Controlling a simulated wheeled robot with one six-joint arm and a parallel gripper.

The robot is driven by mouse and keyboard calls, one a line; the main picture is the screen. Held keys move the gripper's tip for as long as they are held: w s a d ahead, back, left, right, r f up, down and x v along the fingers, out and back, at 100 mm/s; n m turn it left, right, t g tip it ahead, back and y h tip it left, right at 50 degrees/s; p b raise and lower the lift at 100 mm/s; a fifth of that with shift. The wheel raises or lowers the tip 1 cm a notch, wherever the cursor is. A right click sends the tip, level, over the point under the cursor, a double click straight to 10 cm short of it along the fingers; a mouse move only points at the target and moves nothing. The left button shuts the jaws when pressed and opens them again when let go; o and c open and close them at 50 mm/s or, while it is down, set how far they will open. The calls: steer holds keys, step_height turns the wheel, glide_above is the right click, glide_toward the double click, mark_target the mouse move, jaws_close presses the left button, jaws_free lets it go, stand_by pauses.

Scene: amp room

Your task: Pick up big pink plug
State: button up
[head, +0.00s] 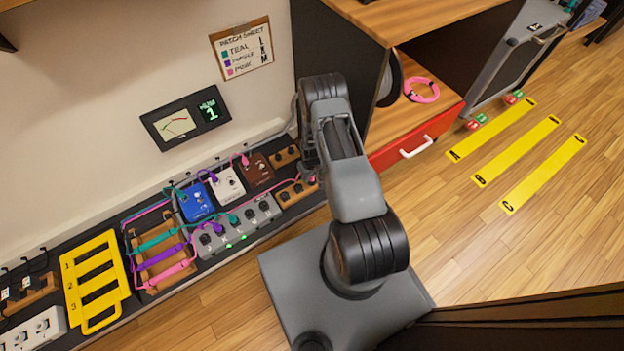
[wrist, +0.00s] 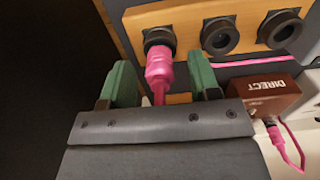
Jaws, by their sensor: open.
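In the wrist view the big pink plug (wrist: 159,68) sits in the left black socket of a wooden socket strip (wrist: 190,14). Its thinner end points toward my gripper (wrist: 162,84). The green fingers are open, one on each side of the plug, with a visible gap on both sides. The plug's tip is hidden inside the socket. In the head view a bit of pink (head: 312,180) shows at the right end of the strip, beside my arm. My arm hides the gripper there.
Two empty sockets (wrist: 219,36) share the strip. A brown DIRECT box (wrist: 268,92) with a smaller pink plug (wrist: 273,132) and cable stands close by on the right. In the head view, a red drawer (head: 415,142) is right of my arm, and a yellow rack (head: 95,275) lies far left.

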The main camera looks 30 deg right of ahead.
steer(key=shift+f, duration=0.5)
steer(key=shift+r, duration=0.1)
steer(key=shift+c, duration=0.4)
steer(key=c, duration=0.9)
